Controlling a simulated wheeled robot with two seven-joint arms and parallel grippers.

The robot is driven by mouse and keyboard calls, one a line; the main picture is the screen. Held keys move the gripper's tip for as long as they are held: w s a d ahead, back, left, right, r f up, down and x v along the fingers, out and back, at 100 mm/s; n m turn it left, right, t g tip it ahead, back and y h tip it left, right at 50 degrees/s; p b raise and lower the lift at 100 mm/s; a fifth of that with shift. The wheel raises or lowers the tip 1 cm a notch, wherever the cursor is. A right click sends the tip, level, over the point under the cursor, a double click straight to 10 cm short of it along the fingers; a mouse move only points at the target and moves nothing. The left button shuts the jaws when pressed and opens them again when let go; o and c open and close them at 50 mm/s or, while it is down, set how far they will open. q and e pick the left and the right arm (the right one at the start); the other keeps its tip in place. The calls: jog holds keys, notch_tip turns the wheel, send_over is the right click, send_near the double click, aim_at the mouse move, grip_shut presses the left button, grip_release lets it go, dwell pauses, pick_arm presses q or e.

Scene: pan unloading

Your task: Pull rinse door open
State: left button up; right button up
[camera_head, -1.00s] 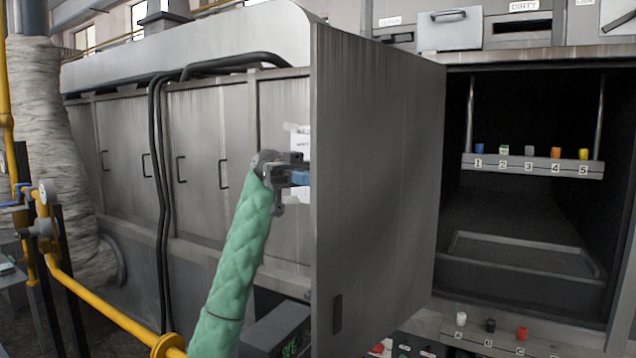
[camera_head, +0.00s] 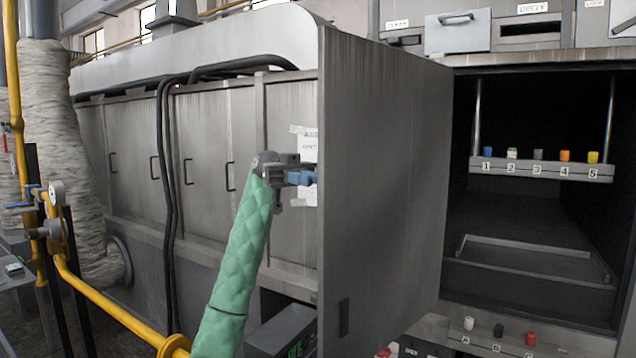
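A row of grey metal doors (camera_head: 205,140) with dark bar handles lines the long side of the machine. No readable label shows which one is the rinse door. A large grey panel (camera_head: 385,190) stands at the near end, with a small dark slot low on it. My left gripper (camera_head: 308,178), with blue fingertips on a green-sleeved arm, is in front of the rightmost part of the row, beside the panel's left edge. Its fingers overlap a white paper sign (camera_head: 308,150). I cannot tell its finger gap or any contact. My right gripper is not in view.
A dark open compartment (camera_head: 530,235) is on the right, with a numbered shelf (camera_head: 545,170) holding several coloured items. A yellow pipe (camera_head: 110,315) runs across the lower left. Black hoses (camera_head: 165,200) hang down the doors.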

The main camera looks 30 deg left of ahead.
pick_arm(q)
jog(key=shift+v, duration=1.75)
